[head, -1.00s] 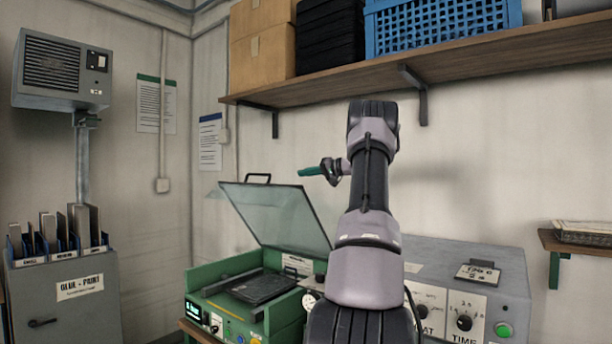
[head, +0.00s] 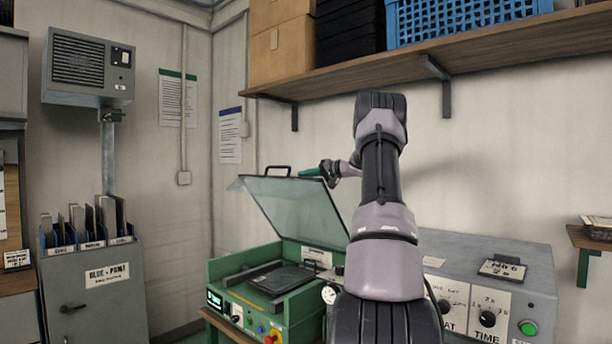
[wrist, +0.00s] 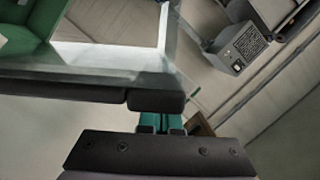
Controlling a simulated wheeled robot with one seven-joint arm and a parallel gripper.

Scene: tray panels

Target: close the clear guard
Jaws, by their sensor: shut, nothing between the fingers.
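The clear guard (head: 292,208) stands tilted open above the green machine (head: 262,290), with a dark handle (head: 278,168) on its upper edge. A dark plate lies in the machine's bed under it. My gripper (head: 308,172) is at the guard's upper right edge, with its green fingers pointing left toward the handle. In the wrist view, the fingers (wrist: 160,122) are together and empty, close to a dark bar along the guard's edge (wrist: 75,92). I cannot tell whether they touch it.
A grey control box (head: 490,285) with dials and a green button stands right of the green machine. A wooden shelf (head: 480,58) with boxes and a blue crate hangs above. A grey cabinet (head: 95,285) with upright panels stands at left.

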